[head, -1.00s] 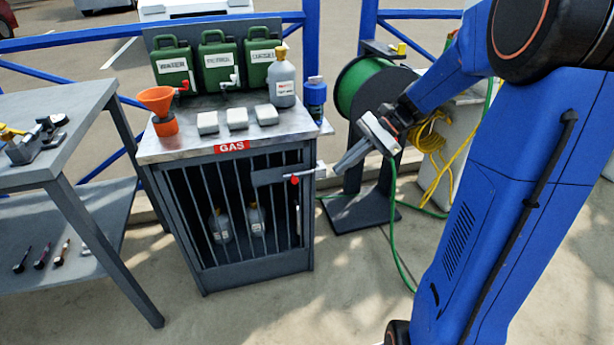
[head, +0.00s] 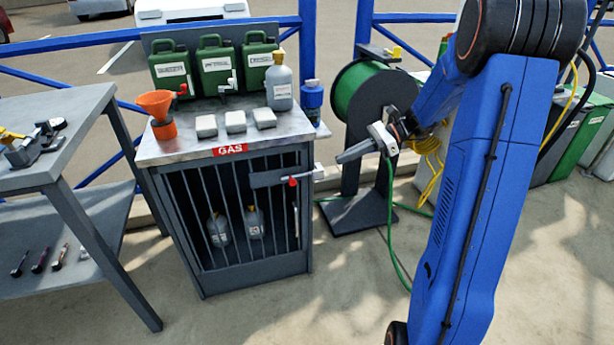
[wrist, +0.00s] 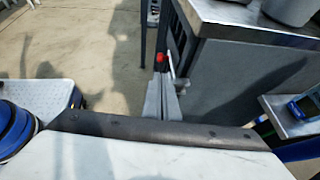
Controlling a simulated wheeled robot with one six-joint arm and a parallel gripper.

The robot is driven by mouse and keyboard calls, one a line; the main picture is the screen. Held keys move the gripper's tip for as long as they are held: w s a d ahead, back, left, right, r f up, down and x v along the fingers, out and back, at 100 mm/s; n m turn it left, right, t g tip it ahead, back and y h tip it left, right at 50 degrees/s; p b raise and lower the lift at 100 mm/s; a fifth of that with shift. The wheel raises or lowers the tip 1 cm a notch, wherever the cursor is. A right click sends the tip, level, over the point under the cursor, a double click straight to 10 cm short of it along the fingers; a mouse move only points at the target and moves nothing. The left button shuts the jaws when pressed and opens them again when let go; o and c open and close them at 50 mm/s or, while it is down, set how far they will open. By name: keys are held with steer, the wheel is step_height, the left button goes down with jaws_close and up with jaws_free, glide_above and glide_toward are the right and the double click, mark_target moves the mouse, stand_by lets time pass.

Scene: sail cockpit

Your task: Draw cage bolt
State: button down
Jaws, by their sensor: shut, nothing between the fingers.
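The gas cage (head: 235,225) is a dark grey barred cabinet with a red GAS label. Its bolt (head: 300,180) is at the upper right of the barred front, with a red knob on a pale bar that sticks out past the right edge. In the wrist view the red knob (wrist: 160,60) shows just beyond my fingertips. My gripper (head: 342,158) is shut and empty, to the right of the bolt and apart from it in the head view. In the wrist view my gripper (wrist: 162,98) points toward the knob. I cannot tell the exact gap.
A metal top on the cage holds green cans (head: 215,65), an orange funnel (head: 160,112) and a grey bottle (head: 280,82). A hose reel (head: 380,105) with a green hose stands behind my gripper. A grey workbench (head: 60,140) is at the left.

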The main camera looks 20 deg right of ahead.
glide_toward(290, 179)
steer(key=a+f, duration=0.1)
steer(key=a, duration=0.1)
steer(key=a+f, duration=0.1)
steer(key=a, duration=0.1)
steer(key=shift+s+a+f, duration=0.1)
steer(key=shift+s+f, duration=0.3)
steer(key=shift+a, duration=2.5)
steer(key=shift+d+r, duration=0.15)
steer(key=v, duration=1.3)
steer(key=shift+d, duration=0.4)
steer(key=shift+s, duration=0.1)
